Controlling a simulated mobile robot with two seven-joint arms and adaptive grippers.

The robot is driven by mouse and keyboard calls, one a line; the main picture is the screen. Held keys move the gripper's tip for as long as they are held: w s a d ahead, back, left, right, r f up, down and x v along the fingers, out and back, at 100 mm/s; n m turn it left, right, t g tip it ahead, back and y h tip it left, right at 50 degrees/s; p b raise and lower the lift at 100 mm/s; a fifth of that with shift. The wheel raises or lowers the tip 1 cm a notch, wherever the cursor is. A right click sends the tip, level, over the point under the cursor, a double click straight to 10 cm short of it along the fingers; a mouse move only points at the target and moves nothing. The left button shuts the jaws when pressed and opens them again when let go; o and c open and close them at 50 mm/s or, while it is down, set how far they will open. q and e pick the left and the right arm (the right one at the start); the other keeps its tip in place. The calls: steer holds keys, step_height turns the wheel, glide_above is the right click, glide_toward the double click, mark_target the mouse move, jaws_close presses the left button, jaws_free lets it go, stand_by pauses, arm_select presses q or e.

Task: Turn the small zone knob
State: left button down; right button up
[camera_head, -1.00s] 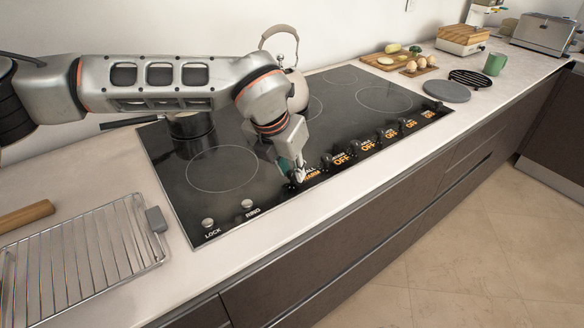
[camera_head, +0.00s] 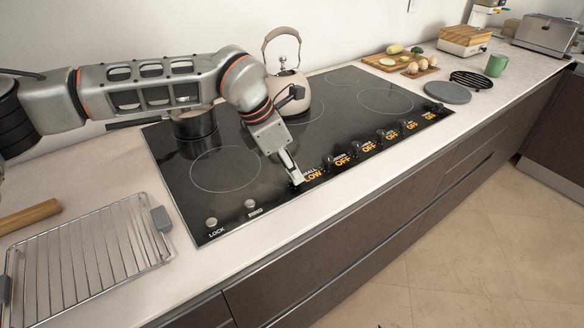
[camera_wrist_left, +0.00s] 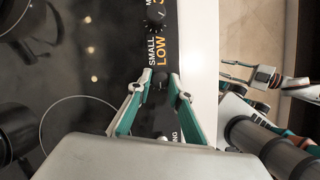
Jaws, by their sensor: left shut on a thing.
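The small zone knob (camera_wrist_left: 160,78) is a dark round knob at the near end of the hob's front row. In the left wrist view, the label beside it reads SMALL LOW. My left gripper (camera_wrist_left: 161,80) is shut on this knob, with one finger on each side. In the head view, my left gripper (camera_head: 297,181) reaches down to the hob's front edge and mostly hides the knob, with orange LOW lettering beside it.
Other knobs (camera_head: 355,148) marked OFF run along the front of the black hob (camera_head: 222,212). A dark pot (camera_head: 194,125) and a kettle (camera_head: 288,88) stand on the hob near my left arm. A wire rack (camera_head: 88,250) lies on the counter at the left.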

stand_by(0.4)
arm_select(q)
steer(key=c, duration=1.8)
jaws_free()
steer(key=shift+c, duration=0.2)
steer(key=v, duration=1.2)
